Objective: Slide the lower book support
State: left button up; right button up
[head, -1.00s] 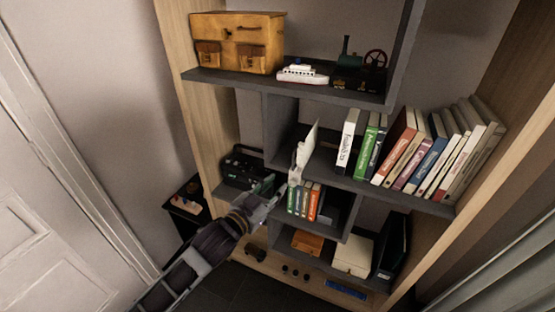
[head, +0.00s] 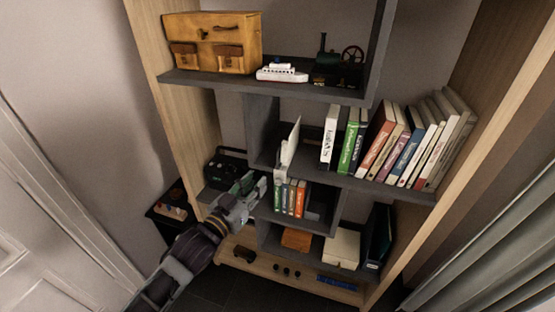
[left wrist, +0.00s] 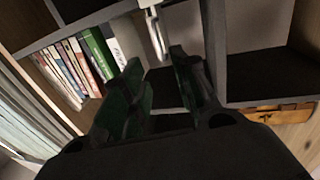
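A thin white book support (head: 288,150) stands upright at the left end of the middle shelf, left of the row of books and apart from them. My left gripper (head: 250,186) is below and left of it, beside the small books on the lower shelf. In the left wrist view, my left gripper (left wrist: 160,82) is open with green-padded fingers and nothing between them. The white support (left wrist: 155,32) shows beyond the fingertips, roughly in line with the gap. My right gripper is out of view.
Books (head: 395,145) lean along the middle shelf (head: 340,181). Small coloured books (head: 290,197) stand on the lower shelf. A leather satchel (head: 212,42), a toy ship (head: 281,73) and a steam engine model (head: 335,68) are on the top shelf. A dark device (head: 225,170) sits behind my gripper.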

aim_at(278, 166)
pick_arm(q)
jog(key=shift+w+d, duration=0.1)
jog(key=shift+p+x, duration=0.85)
jog(key=shift+x, duration=5.9)
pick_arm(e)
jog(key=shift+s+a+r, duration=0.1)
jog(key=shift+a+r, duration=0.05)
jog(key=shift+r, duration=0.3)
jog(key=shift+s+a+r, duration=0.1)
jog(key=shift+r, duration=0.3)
pick_arm(q)
jog(key=shift+f, duration=0.1)
grip_shut()
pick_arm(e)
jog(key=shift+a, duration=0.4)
